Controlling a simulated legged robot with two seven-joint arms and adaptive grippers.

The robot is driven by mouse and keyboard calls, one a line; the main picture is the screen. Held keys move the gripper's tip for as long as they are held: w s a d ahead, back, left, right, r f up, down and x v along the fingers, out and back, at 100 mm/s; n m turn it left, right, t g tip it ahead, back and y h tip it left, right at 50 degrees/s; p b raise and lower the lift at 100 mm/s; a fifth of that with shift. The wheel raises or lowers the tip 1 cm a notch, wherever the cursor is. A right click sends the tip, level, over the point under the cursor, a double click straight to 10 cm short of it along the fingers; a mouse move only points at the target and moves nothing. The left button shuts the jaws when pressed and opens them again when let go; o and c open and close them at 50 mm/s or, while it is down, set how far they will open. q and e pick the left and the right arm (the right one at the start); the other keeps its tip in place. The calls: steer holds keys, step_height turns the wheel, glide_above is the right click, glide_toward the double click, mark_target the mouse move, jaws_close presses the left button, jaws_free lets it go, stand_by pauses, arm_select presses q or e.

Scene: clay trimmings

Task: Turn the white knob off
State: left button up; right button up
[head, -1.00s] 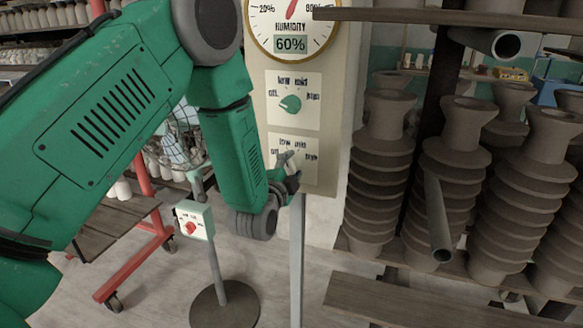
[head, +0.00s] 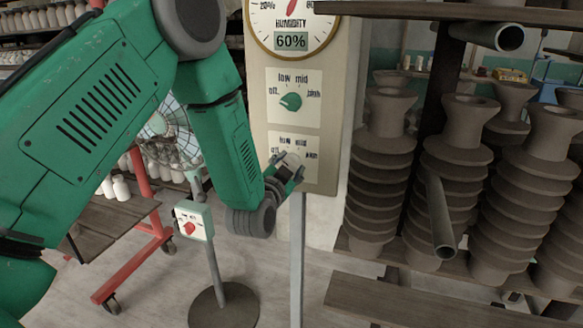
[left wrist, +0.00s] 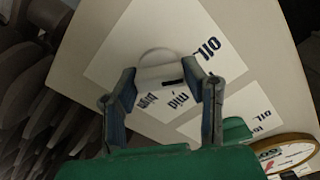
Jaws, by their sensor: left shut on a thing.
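The white knob (head: 292,160) is on the lower dial plate (head: 308,146) of the beige panel, below the humidity gauge. In the left wrist view, the knob (left wrist: 160,72) sits between the two fingers of my left gripper (left wrist: 165,82). A black mark on it slants toward the lower right, near the "mid" word. The "off" word is at the right there, and the "low" word is hidden. My left gripper (head: 285,171) is shut on the knob, with its fingers tilted. My right gripper is not in view.
A green knob (head: 291,101) is on the plate above, under the humidity gauge (head: 291,18). A red knob (head: 190,228) is on a small box on a stand at left. Stacked clay pieces (head: 378,170) and a pipe (head: 438,218) crowd the right shelves.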

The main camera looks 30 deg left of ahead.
arm_select(q)
steer(key=shift+s+f+n, duration=0.15)
steer(key=shift+f+n, duration=0.25)
steer(key=shift+n, duration=0.7)
steer(key=o, duration=1)
steer(key=shift+o, duration=0.8)
steer(key=shift+w+a+r, duration=0.1)
steer(key=shift+w, duration=0.15)
steer(key=shift+s, duration=0.3)
steer(key=v, duration=1.1)
steer(key=shift+s, duration=0.15)
